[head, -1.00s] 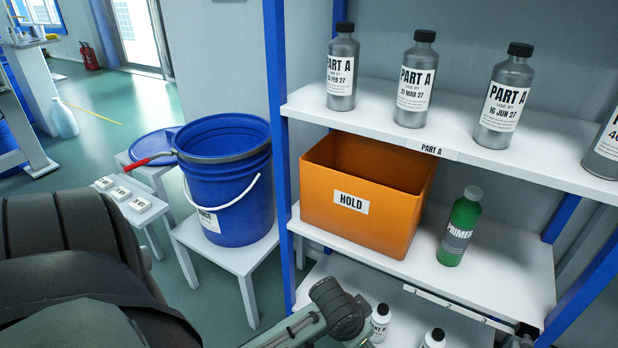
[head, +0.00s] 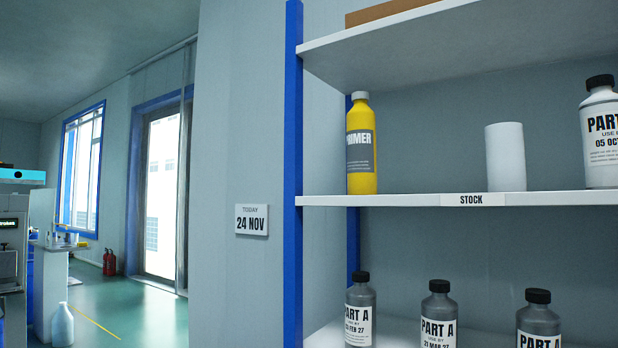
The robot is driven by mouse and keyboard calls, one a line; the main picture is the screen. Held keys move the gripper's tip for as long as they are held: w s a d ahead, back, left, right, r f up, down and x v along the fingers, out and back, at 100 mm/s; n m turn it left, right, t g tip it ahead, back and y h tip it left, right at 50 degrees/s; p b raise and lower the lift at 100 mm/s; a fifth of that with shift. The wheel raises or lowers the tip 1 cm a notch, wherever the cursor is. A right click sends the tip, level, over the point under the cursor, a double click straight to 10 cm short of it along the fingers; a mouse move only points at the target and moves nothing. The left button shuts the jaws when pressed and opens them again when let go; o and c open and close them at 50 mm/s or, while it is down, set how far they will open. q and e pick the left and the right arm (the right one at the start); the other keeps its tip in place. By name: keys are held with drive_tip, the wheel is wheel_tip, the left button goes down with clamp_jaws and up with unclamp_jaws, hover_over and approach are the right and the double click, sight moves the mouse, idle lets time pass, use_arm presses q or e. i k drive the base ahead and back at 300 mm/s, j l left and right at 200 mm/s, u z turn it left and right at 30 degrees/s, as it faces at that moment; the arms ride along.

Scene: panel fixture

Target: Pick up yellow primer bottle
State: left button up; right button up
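The yellow primer bottle (head: 361,165) has a pale cap and a grey label reading PRIMER. It stands upright at the left end of the shelf (head: 400,200) marked STOCK, next to the blue post. Neither of my grippers shows in the head view, so their state and place are hidden.
A white cylinder (head: 506,157) and a PART A bottle (head: 603,135) stand further right on the same shelf. Several grey PART A bottles (head: 439,315) stand below. A blue post (head: 293,170) edges the rack on the left. A brown box (head: 395,11) lies above.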

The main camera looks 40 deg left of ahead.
sight(361, 137)
drive_tip(key=u, duration=0.95)
